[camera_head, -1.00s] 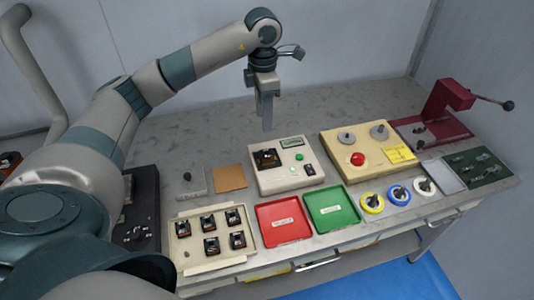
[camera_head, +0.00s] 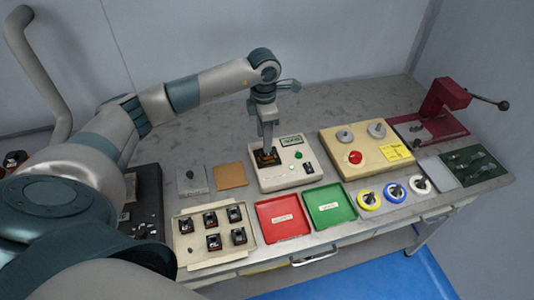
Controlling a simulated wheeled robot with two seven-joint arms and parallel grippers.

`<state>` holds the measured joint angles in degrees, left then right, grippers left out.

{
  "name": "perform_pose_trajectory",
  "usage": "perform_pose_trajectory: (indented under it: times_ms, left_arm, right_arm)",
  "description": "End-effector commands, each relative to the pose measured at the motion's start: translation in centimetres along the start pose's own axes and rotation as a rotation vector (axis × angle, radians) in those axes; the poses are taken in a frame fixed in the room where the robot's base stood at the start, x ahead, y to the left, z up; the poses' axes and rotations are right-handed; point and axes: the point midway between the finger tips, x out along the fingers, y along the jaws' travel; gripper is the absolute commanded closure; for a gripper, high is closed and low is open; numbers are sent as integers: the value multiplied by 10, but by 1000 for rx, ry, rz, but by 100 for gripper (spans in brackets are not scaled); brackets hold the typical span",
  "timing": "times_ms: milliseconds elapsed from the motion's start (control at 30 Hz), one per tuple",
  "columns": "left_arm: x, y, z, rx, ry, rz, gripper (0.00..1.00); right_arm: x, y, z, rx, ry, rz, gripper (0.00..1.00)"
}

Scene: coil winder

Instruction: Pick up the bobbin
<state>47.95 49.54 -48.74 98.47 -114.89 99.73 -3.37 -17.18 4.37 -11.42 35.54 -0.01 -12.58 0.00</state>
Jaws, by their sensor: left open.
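A dark bobbin with an orange-brown base (camera_head: 267,160) sits on the white tester box (camera_head: 285,180). My left gripper (camera_head: 267,152) points straight down right over this bobbin, its fingertips at the bobbin's top. The jaws are open; whether they touch the bobbin is too small to tell. Several similar bobbins (camera_head: 211,222) stand in the cream tray (camera_head: 187,256) at the front left. My right gripper is not in view.
A red tray (camera_head: 283,218) and a green tray (camera_head: 329,206) lie in front of the tester. A beige box with a red button (camera_head: 355,157), wire spools (camera_head: 395,192) and a red lever press (camera_head: 440,105) stand to the right. The back of the bench is clear.

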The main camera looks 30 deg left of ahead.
Motion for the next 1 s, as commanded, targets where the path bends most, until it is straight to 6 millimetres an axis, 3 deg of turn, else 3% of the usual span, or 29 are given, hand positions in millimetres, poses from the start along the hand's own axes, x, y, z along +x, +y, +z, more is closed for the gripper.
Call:
perform_pose_trajectory:
  times_ms: [300, 500, 1000]
  left_arm:
    - [25, -5, 5, 0, 4, -4, 56]
    - [47, -4, 6, 0, 1, -2, 56]
    - [50, -4, 6, 0, 0, 0, 56]
  right_arm:
    - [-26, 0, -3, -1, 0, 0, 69]
    - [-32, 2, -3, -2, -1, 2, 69]
    - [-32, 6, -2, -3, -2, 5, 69]
